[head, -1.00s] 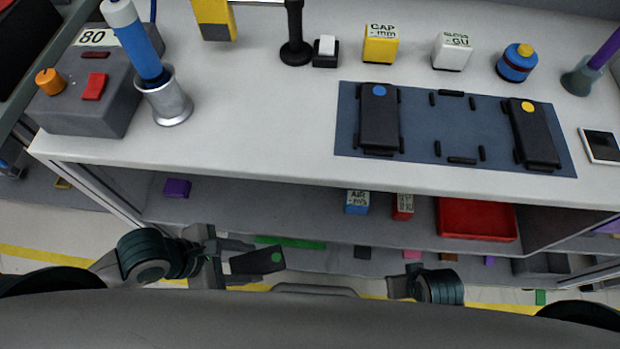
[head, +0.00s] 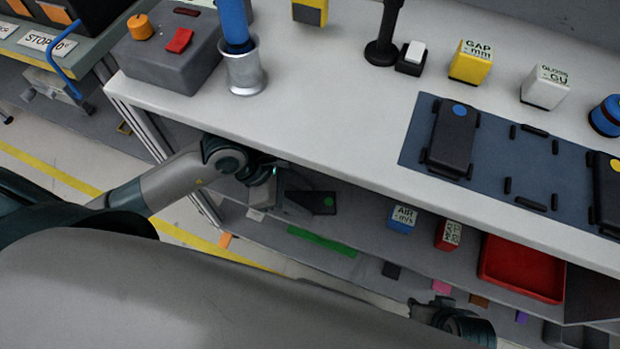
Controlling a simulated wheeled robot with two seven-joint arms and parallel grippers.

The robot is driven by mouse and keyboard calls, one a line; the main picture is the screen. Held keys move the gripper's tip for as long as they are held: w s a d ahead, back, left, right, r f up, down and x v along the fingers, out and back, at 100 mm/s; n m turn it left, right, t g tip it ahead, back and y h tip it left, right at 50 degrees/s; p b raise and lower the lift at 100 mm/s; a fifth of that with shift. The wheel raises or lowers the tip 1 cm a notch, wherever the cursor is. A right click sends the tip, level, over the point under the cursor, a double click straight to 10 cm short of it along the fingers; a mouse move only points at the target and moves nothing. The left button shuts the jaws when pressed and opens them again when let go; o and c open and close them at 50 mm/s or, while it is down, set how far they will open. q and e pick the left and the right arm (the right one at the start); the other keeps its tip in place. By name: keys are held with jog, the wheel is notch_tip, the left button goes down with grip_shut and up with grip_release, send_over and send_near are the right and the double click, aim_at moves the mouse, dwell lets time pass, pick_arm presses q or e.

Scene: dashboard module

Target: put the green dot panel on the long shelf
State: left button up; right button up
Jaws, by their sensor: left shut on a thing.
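The green dot panel (head: 309,203) is a small dark slab with a green dot near its right end. My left gripper (head: 284,195) is shut on its left end. The panel shows just under the front edge of the worktop, in front of or over the long shelf (head: 365,222) below; I cannot tell how far in it is. My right gripper (head: 418,306) is low at the bottom right, away from the panel, and its fingers are too small to read.
A blue box (head: 402,218), a red box (head: 449,234) and a red tray (head: 522,268) stand on the shelf, right of the panel. The worktop (head: 330,120) overhangs it. A blue mat (head: 485,178) on top holds two dark panels, with an empty place between them.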

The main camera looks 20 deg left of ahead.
pick_arm(q)
jog(key=shift+w, duration=0.7)
pick_arm(e)
jog(key=shift+s, duration=0.1)
pick_arm(q)
jog(key=shift+w, duration=0.25)
jog(key=w, duration=0.3)
jog(key=shift+w+d, duration=0.1)
jog(key=shift+w, duration=0.1)
jog(key=shift+f, duration=0.75)
pick_arm(e)
jog(key=shift+s+d, duration=0.15)
jog(key=shift+d, duration=0.25)
pick_arm(q)
jog(key=shift+f, duration=0.1)
jog(key=o, duration=1.3)
pick_arm(e)
jog(key=shift+a, duration=0.2)
